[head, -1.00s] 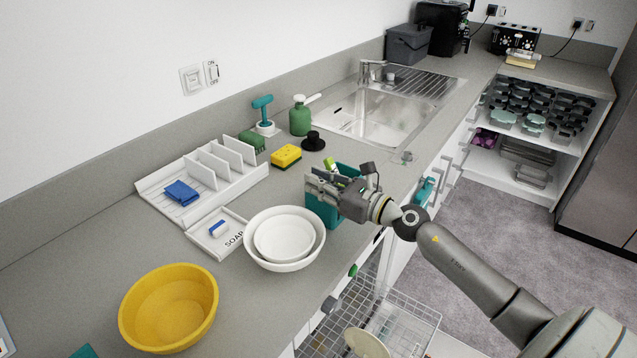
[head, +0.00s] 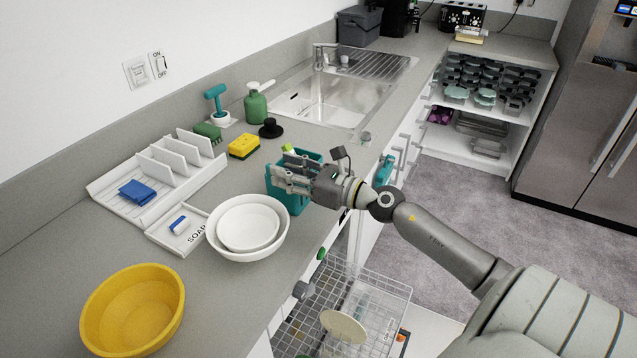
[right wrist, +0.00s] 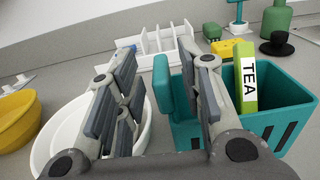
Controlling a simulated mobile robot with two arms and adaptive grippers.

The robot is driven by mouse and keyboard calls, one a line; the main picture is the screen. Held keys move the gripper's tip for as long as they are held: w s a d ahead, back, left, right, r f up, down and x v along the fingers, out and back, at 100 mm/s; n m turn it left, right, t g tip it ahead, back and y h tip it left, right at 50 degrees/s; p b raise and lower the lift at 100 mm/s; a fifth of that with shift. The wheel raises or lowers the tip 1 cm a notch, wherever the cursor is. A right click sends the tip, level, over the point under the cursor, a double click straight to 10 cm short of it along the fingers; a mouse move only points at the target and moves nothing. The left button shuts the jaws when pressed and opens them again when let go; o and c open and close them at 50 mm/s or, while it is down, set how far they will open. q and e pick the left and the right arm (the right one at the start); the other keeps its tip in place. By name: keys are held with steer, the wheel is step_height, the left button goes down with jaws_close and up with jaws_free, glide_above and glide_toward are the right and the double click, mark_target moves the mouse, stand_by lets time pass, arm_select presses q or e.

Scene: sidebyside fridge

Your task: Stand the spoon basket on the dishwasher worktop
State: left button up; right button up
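The teal spoon basket (head: 298,206) stands at the front edge of the worktop (head: 215,290), beside the white bowls. A yellow-green packet marked TEA (right wrist: 247,85) sticks up from it in the right wrist view. My right gripper (head: 285,180) is at the basket's near side. In the right wrist view its fingers (right wrist: 160,95) are apart, with a teal wall of the basket (right wrist: 178,118) showing between them. I see no firm contact of both fingers with that wall. My left gripper is not in view.
White nested bowls (head: 248,255) and a yellow bowl (head: 130,335) stand to the left. A soap tray (head: 165,240), a white rack (head: 110,193), a yellow sponge (head: 244,146) and a black stopper (head: 270,129) lie behind. An open dishwasher rack (head: 375,290) is below the edge.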

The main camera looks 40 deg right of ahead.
steer(key=b+v, duration=0.2)
steer(key=v, duration=0.7)
steer(key=shift+b, duration=0.3)
steer(key=shift+s, duration=0.1)
